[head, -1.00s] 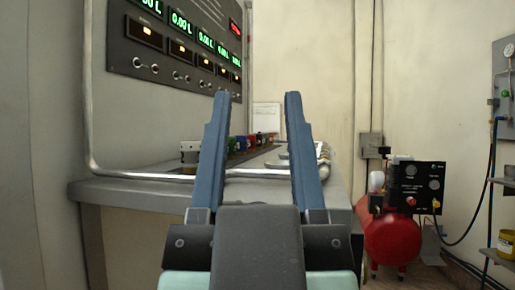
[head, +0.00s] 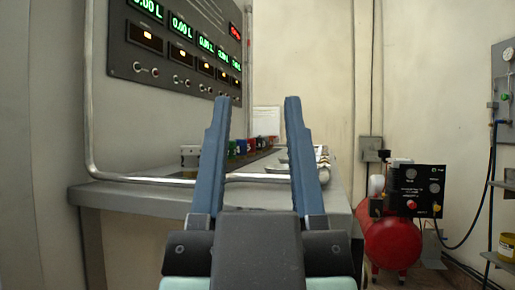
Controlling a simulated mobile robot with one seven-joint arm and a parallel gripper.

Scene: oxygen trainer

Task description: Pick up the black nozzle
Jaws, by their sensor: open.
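My gripper (head: 257,100) is open in the middle of the head view, its two blue fingers pointing up and away with nothing between their tips. Behind the fingers, a row of small coloured nozzle-like pieces stands on the bench (head: 135,196) along the foot of the panel. A whitish piece (head: 189,157) is nearest, left of the left finger. Green, blue and red pieces (head: 262,142) show farther back between the fingers.
A metal rail (head: 125,178) runs along the bench front and up the panel's left side. The panel (head: 125,50) with lit displays rises behind. A red compressor (head: 390,242) stands on the floor at right.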

